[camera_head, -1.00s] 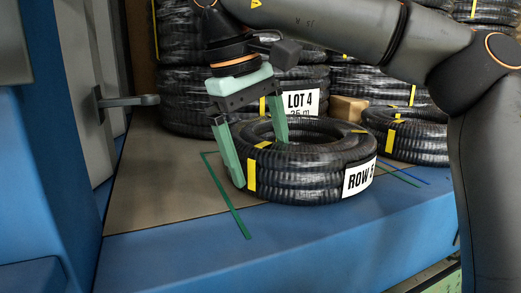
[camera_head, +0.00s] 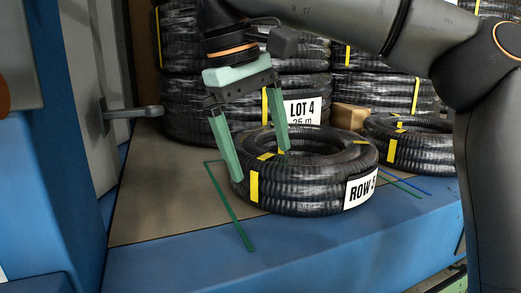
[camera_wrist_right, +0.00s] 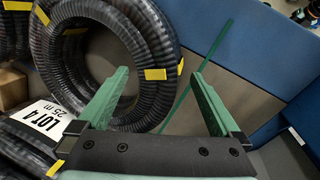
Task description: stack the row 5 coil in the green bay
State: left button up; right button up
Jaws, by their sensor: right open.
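The row 5 coil (camera_head: 305,200) is a black ribbed hose ring with yellow bands and a white label. It lies flat on the brown deck, between green floor lines (camera_head: 232,210) at its left and right. It also shows in the right wrist view (camera_wrist_right: 160,35). My right gripper (camera_head: 260,165) is open over the coil's left wall. One green finger is outside the ring and the other is at the central hole. In the wrist view the gripper (camera_wrist_right: 160,90) has nothing clamped between its fingers. My left gripper is not in view.
A LOT 4 coil stack (camera_head: 300,85) stands close behind. Another coil (camera_head: 420,150) lies to the right, near a cardboard block (camera_head: 348,117) and a blue line (camera_head: 405,183). A grey handle (camera_head: 130,112) juts out at left. The deck's left front is clear.

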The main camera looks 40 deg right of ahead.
jog(key=shift+v, duration=2.2)
jog(key=shift+f, duration=0.15)
